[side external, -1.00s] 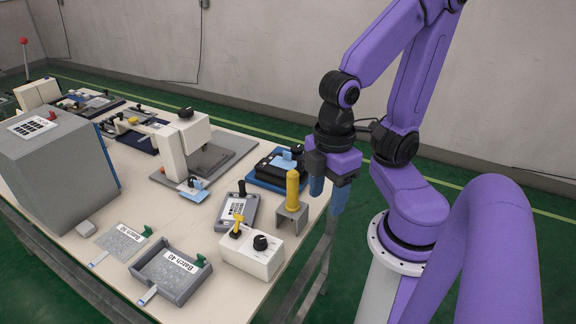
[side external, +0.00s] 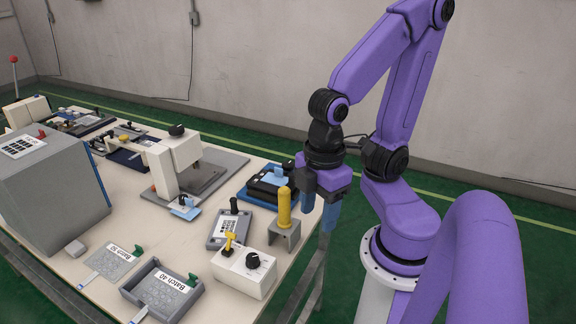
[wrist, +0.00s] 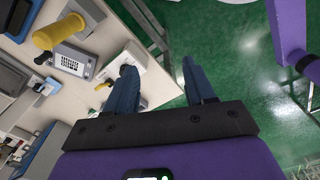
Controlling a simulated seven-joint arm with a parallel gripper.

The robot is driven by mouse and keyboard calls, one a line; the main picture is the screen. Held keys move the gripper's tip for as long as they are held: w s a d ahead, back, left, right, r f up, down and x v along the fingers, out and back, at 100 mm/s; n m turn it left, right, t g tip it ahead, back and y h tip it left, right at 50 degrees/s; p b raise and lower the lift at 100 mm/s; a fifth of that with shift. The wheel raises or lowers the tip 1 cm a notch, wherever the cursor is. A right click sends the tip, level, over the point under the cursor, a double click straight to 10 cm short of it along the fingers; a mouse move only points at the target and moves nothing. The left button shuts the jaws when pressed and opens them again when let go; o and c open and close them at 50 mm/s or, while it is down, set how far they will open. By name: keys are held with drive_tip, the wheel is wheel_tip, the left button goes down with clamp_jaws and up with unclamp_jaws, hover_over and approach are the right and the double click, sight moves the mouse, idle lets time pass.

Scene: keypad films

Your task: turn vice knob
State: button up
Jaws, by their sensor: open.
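My gripper (side external: 318,212) hangs over the table's right edge with its two blue fingers apart and empty. In the wrist view my gripper (wrist: 158,75) points at the table edge and green floor. A blue-based fixture (side external: 268,186) with black blocks and a light-blue piece, perhaps the vice, lies just left of my gripper. I cannot make out a knob on it for certain. A black knob (side external: 253,260) sits on a white box (side external: 240,278) near the table's front right. Another black knob (side external: 176,130) tops a white press-like stand (side external: 165,170).
A yellow upright handle (side external: 284,207) on a grey bracket (side external: 284,235) stands close to my gripper; the yellow handle shows in the wrist view (wrist: 60,36). Grey Batch 40 tray (side external: 192,298) is at the front. A large grey cabinet (side external: 50,200) stands left. Beyond the table's right edge is open floor.

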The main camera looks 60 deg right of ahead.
drive_tip(key=o, duration=0.4)
drive_tip(key=shift+c, duration=0.2)
drive_tip(key=shift+w, duration=0.25)
drive_tip(key=w+d+r+m, duration=0.1)
drive_tip(key=w+d, duration=0.1)
drive_tip(key=w, duration=1.3)
drive_tip(key=w+d+m, duration=0.1)
drive_tip(key=w+d, duration=0.9)
drive_tip(key=m, duration=0.2)
hover_over(288, 164)
wheel_tip(288, 164, down, 5)
wheel_tip(288, 164, down, 16)
drive_tip(key=shift+d+f, duration=0.1)
drive_tip(key=shift+f, duration=0.05)
